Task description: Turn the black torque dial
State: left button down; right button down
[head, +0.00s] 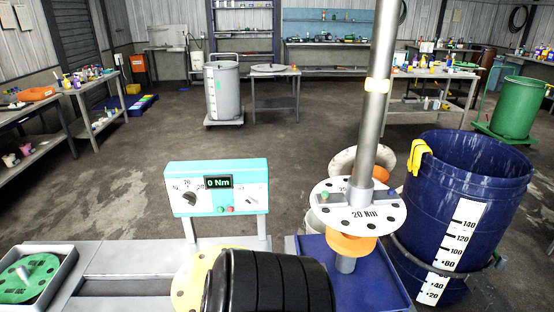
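The black torque dial (189,198) is a small round knob on the left of the light-blue and white control panel (208,205). Printed marks surround it, but they are too small to read fully. The dark display (218,183) on the panel reads 0 Nm in green. A red button, a green button and a smaller knob (251,200) sit to the right of the dial. Nothing touches the dial. Neither of my grippers is visible in the head view.
A large black ribbed shape (270,284) fills the bottom centre, covering part of a yellow disc (195,275). A metal column with a white 20 Nm disc (358,212) stands right of the panel. A blue drum (468,185) is further right. A green disc (30,278) lies left.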

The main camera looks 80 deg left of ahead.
aim_at(189, 196)
jog(key=u, duration=3.05)
